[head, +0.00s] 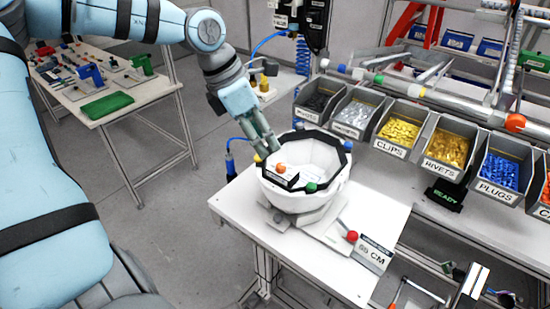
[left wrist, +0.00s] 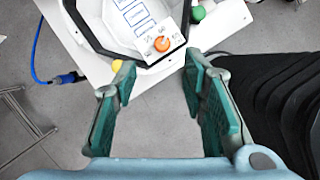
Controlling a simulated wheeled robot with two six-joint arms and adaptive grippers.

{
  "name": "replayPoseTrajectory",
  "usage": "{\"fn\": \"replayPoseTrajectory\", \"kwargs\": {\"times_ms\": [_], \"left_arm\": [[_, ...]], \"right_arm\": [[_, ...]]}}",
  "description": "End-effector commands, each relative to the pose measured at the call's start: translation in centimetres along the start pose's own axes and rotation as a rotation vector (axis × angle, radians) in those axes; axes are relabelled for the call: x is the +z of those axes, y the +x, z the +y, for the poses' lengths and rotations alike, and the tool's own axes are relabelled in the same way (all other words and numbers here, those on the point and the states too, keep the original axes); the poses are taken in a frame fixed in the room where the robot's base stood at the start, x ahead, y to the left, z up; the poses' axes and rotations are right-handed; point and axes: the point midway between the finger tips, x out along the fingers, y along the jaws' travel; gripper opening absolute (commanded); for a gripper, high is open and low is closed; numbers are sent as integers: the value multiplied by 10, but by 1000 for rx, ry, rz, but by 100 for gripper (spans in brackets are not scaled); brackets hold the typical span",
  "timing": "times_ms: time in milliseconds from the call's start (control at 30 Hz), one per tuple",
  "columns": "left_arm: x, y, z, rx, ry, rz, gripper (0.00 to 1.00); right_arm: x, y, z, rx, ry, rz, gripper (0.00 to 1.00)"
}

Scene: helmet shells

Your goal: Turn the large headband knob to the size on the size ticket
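The white helmet shell (head: 318,200) sits upside down on a grey stand on the white table, its black-rimmed opening facing up. The orange headband knob (head: 281,168) is on a white plate at the shell's near-left side. In the left wrist view the knob (left wrist: 162,44) has small numbers around it, too small to read surely. The size ticket (head: 371,254) stands at the table's front right and seems to read 59 CM. My left gripper (head: 268,146) is above the shell's left rim, near the knob. In the left wrist view its fingers (left wrist: 160,65) are apart, with nothing between them. My right gripper is not seen.
Green (head: 310,187), blue and yellow small knobs sit around the shell rim. A red ball-topped lever (head: 352,236) is beside the ticket. Labelled bins (head: 394,152) of parts line the back right. A side table (head: 150,95) is at the left.

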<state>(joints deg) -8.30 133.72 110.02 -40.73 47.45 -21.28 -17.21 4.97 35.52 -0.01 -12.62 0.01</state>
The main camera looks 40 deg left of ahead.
Motion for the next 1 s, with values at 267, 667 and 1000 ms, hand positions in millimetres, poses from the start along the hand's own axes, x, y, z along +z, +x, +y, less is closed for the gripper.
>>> {"fn": "replayPoseTrajectory", "kwargs": {"times_ms": [267,667,1000], "left_arm": [[0,68,0,-1,-1,2,39],[1,80,1,1,-2,-4,39],[0,79,3,0,-3,-5,0]], "right_arm": [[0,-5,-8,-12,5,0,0],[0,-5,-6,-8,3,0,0],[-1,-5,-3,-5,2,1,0]]}}
